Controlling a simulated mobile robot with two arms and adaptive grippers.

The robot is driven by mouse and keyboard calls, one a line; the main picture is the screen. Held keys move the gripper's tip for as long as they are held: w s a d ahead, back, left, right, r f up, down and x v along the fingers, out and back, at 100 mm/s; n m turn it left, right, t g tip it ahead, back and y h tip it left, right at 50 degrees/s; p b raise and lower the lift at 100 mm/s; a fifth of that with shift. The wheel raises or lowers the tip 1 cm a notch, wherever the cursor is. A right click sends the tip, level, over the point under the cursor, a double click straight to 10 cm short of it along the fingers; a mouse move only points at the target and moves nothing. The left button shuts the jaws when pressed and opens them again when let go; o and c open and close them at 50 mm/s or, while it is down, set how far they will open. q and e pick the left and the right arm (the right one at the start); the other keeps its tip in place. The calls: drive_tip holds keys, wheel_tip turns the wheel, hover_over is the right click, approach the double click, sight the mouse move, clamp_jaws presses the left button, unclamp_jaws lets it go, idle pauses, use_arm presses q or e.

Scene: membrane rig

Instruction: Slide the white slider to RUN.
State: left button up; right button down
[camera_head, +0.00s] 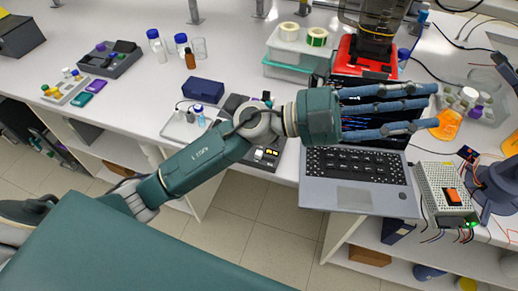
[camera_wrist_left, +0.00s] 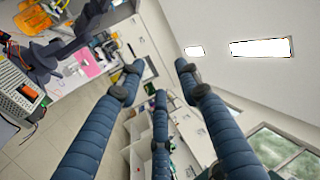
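My left gripper (camera_head: 432,107) reaches in from the left, over the laptop (camera_head: 355,180). Its several blue fingers are spread and straight, pointing right, with nothing between them. In the left wrist view the fingers (camera_wrist_left: 160,78) are also apart and empty. A dark control box (camera_head: 266,158) with small white and yellow parts sits at the bench's front edge, partly hidden by my left wrist. I cannot make out for certain which small part is the white slider, nor any RUN label. My right gripper is not in view.
A metal power supply (camera_head: 449,196) with an orange switch and a green light stands right of the laptop. A red-based device (camera_head: 366,57) stands behind my fingers. A dark blue case (camera_head: 203,88) and bottles (camera_head: 188,52) stand left. The bench's left middle is fairly clear.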

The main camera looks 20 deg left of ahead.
use_arm(q)
wheel_tip(320, 180, down, 5)
drive_tip(key=s+d+m+g+y, duration=0.2)
drive_tip(key=m+g+y, duration=0.1)
drive_tip(key=m+g, duration=0.15)
drive_tip(key=y, duration=1.8)
hover_over(259, 153)
wheel_tip(259, 153, down, 16)
drive_tip(key=f, duration=0.1)
drive_tip(key=shift+n+g, duration=0.35)
wheel_tip(259, 153, down, 9)
drive_tip(key=p, duration=0.3)
drive_tip(key=shift+a+r+p, duration=0.1)
drive_tip(key=shift+r+p, duration=0.05)
drive_tip(key=shift+p, duration=0.2)
drive_tip(key=shift+f, duration=0.65)
clamp_jaws()
